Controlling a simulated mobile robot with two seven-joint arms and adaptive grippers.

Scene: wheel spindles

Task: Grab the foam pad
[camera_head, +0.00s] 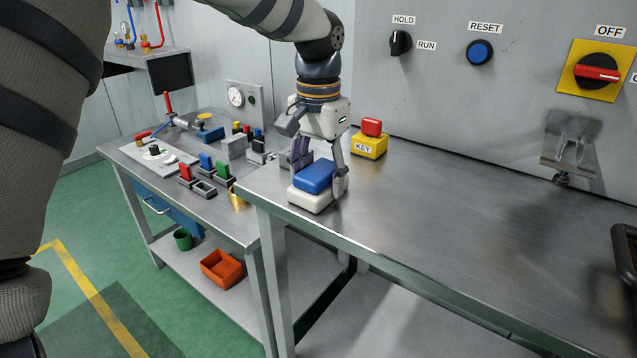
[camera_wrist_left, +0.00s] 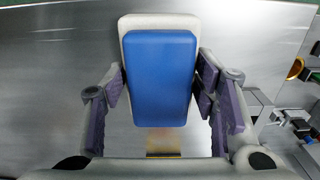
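A blue pad (camera_head: 314,176), which looks like the foam pad, lies on a white block (camera_head: 308,199) near the left end of the steel bench. The blue pad (camera_wrist_left: 160,78) also shows in the left wrist view, with the white block's rim (camera_wrist_left: 158,21) behind it. My left gripper (camera_head: 318,178) reaches down over them, with one finger on each side. In the wrist view, its fingertips (camera_wrist_left: 160,84) lie close along both long edges; whether they touch is not clear. My right gripper is not in view.
A yellow key box (camera_head: 369,146) with a red top stands just behind and right of the gripper. A lower bench (camera_head: 120,153) with coloured blocks and fixtures is at left. The steel bench (camera_head: 440,225) is clear to the right.

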